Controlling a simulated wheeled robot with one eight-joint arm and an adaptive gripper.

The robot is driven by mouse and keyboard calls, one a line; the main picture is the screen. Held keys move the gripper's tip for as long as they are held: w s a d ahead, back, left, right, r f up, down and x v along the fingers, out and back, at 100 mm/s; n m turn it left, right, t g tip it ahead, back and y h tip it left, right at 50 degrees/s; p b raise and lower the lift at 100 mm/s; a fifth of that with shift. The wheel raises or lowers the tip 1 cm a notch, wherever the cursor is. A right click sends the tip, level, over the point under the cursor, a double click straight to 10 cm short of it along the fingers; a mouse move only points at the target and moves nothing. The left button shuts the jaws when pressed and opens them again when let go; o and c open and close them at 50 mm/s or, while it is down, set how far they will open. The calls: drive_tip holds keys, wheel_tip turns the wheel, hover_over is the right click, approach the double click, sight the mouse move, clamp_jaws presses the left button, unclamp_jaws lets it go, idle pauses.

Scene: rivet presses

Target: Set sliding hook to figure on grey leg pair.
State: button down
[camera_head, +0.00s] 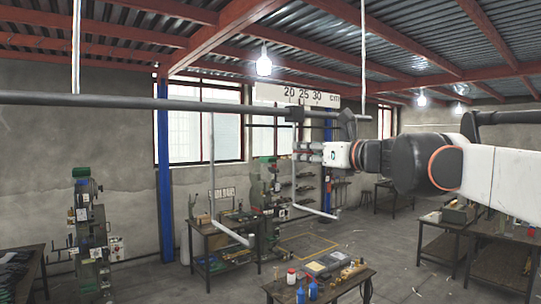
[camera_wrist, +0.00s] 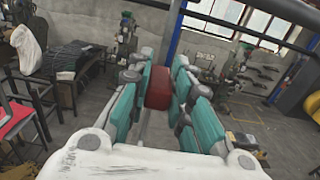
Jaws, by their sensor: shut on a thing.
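A scale board (camera_head: 298,96) marked 20, 25, 30 cm hangs at the long grey rail (camera_head: 110,101). A dark collar (camera_head: 294,114) sits on the rail under the numbers 20 and 25. Below it a grey hook rod (camera_head: 294,183) hangs down and bends right at its foot; I take it as the sliding hook. My gripper (camera_head: 301,152) is at the upper part of this rod. In the wrist view my teal-padded fingers (camera_wrist: 156,100) close about a red block (camera_wrist: 158,88), apparently the hook's grip. I cannot make out a grey leg pair or its figure.
A second grey hook (camera_head: 213,175) hangs further left. A low table (camera_head: 335,286) with bottles and a dark case stands below. Workbenches stand at the back (camera_head: 222,242) and right (camera_head: 470,240). Green presses (camera_head: 88,220) stand on the floor. Two thin rods hang from the ceiling.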

drive_tip(key=w+d, duration=0.3)
drive_tip(key=d, duration=0.2)
drive_tip(key=shift+w+d, duration=0.4)
drive_tip(key=c, duration=1.4)
unclamp_jaws()
drive_tip(key=shift+c, duration=0.2)
drive_tip(key=shift+a, duration=0.1)
